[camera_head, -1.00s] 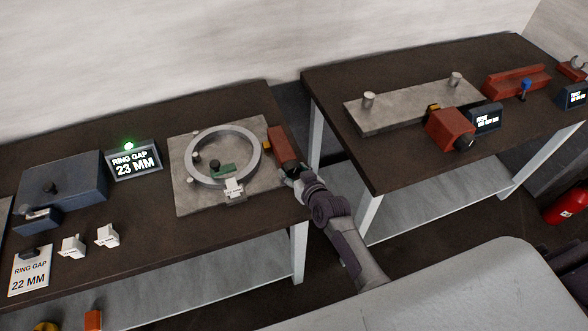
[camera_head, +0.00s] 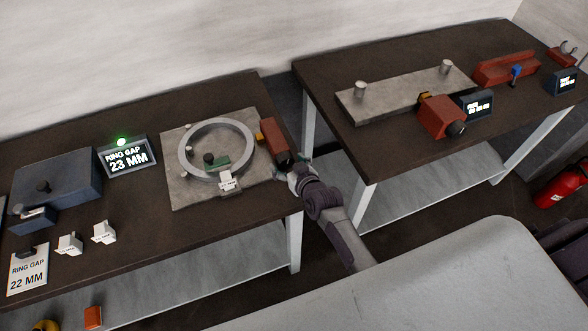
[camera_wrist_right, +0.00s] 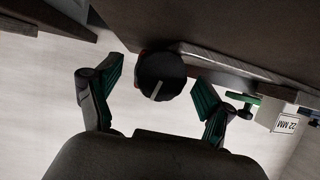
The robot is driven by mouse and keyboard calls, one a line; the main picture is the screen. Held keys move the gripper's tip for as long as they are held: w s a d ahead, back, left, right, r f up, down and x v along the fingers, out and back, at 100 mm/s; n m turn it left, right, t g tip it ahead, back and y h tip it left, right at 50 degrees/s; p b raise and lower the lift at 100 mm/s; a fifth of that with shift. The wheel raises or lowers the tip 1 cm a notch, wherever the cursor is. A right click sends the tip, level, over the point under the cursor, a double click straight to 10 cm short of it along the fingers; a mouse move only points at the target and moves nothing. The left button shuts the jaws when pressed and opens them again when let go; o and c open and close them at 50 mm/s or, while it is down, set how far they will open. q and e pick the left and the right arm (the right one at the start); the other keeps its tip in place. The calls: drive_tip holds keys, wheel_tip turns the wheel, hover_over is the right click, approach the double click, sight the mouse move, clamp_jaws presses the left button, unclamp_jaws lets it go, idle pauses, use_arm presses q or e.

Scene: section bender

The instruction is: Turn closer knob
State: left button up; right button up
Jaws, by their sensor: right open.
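The closer black knob (camera_head: 284,159) sits on the near end of a red block (camera_head: 273,136) on the left table. In the right wrist view the knob (camera_wrist_right: 160,75) is round, with a pale line on its face. My right gripper (camera_head: 299,172) is just off the knob end of the block. In the right wrist view its two green-padded fingers (camera_wrist_right: 158,90) are spread on either side of the knob, with gaps visible on both sides. My left gripper is not in view.
A metal ring (camera_head: 217,149) lies on a plate (camera_head: 190,198) beside the red block. A display (camera_head: 127,157) reads RING GAP 23 MM; a card (camera_head: 28,268) reads 22 MM. Another red block with a black knob (camera_head: 456,129) is on the right table. A gap separates the tables.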

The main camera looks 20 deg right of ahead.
drive_tip(key=v, duration=1.1)
drive_tip(key=shift+s+r, duration=0.15)
drive_tip(key=shift+s, duration=0.1)
drive_tip(key=shift+s, duration=0.1)
drive_tip(key=s+d+r+n+g+h, duration=0.1)
drive_tip(key=s+g, duration=0.4)
drive_tip(key=s, duration=0.6)
drive_tip(key=s+d+r+g, duration=0.15)
drive_tip(key=s+g, duration=0.35)
drive_tip(key=s, duration=0.5)
wheel_tip(320, 180, down, 28)
drive_tip(key=g+b, duration=0.1)
drive_tip(key=b, duration=0.3)
drive_tip(key=s+d+f+g+b, duration=0.1)
drive_tip(key=s+d+f+b, duration=0.1)
drive_tip(key=s+f, duration=1.6)
wheel_tip(320, 180, down, 3)
drive_tip(key=shift+f+h+b, duration=0.1)
drive_tip(key=shift+h+b, duration=0.2)
drive_tip(key=shift+b, duration=0.2)
